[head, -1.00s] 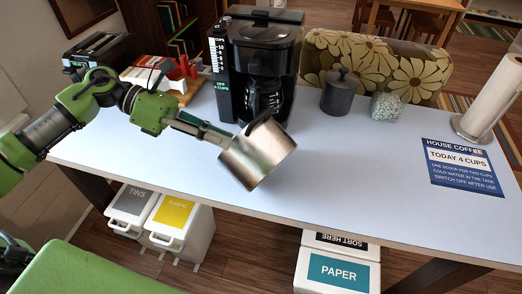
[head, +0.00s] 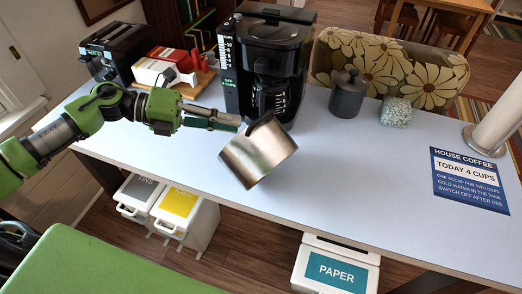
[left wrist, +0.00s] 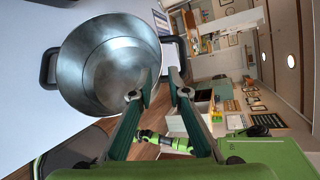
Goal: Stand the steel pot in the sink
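The steel pot (head: 257,155) hangs tilted above the white table, in front of the coffee maker. It also shows in the left wrist view (left wrist: 110,62), with its open top and empty inside facing that camera and a black handle on each side. My left gripper (head: 238,122) is shut on the pot at one handle beside the rim; its fingers (left wrist: 166,88) partly hide that handle. No sink is visible.
A black coffee maker (head: 265,50) stands behind the pot. A toaster (head: 110,50), a dark canister (head: 348,95), a speckled block (head: 397,112) and a paper towel roll (head: 500,122) are on the table (head: 350,170). Bins (head: 187,215) stand below. The table's right half has clear room.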

